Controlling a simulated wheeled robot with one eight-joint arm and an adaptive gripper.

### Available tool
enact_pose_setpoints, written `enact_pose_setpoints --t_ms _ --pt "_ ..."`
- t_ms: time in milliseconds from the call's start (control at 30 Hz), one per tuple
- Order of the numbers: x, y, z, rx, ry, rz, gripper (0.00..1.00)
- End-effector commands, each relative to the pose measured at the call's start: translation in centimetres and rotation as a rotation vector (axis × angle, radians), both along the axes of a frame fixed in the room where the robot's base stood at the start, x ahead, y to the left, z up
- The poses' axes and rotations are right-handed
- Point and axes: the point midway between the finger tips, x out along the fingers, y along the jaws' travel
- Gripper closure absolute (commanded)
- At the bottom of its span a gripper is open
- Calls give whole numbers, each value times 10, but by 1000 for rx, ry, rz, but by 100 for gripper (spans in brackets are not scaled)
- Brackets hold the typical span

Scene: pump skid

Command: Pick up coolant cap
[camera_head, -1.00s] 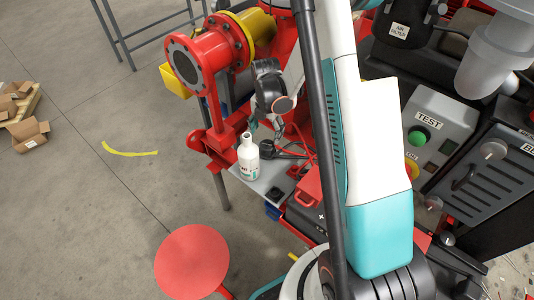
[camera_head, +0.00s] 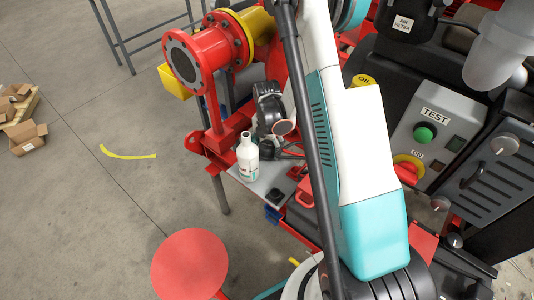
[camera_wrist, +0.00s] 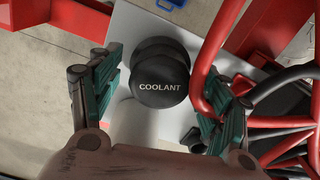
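The coolant cap (camera_wrist: 160,88) is black and round, with COOLANT in white letters, and shows in the middle of the wrist view. A second dark rounded part shows just behind it. My gripper (camera_wrist: 162,72) is open, with one dark green finger on each side of the cap. Clear gaps show between the fingers and the cap. The right finger is close to a red pipe (camera_wrist: 204,72). In the head view my wrist hides most of the cap area, and I cannot make out the fingertips there.
Red pipes and dark hoses crowd the right of the wrist view. In the head view a white bottle (camera_head: 248,160) stands close left of my wrist, below a red flanged pipe (camera_head: 184,61). A red round stool (camera_head: 190,265) stands in front.

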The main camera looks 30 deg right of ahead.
Motion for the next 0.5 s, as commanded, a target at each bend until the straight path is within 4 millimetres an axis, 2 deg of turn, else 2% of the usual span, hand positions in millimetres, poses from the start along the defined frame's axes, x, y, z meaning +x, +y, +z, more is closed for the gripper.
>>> enact_pose_setpoints --t_ms 33,200,233,500 --pt "0 0 0 0 0 0 38" --pt "0 0 0 0 0 0 77" --pt "0 0 0 0 0 0 82" --pt "0 0 1 0 0 0 82"
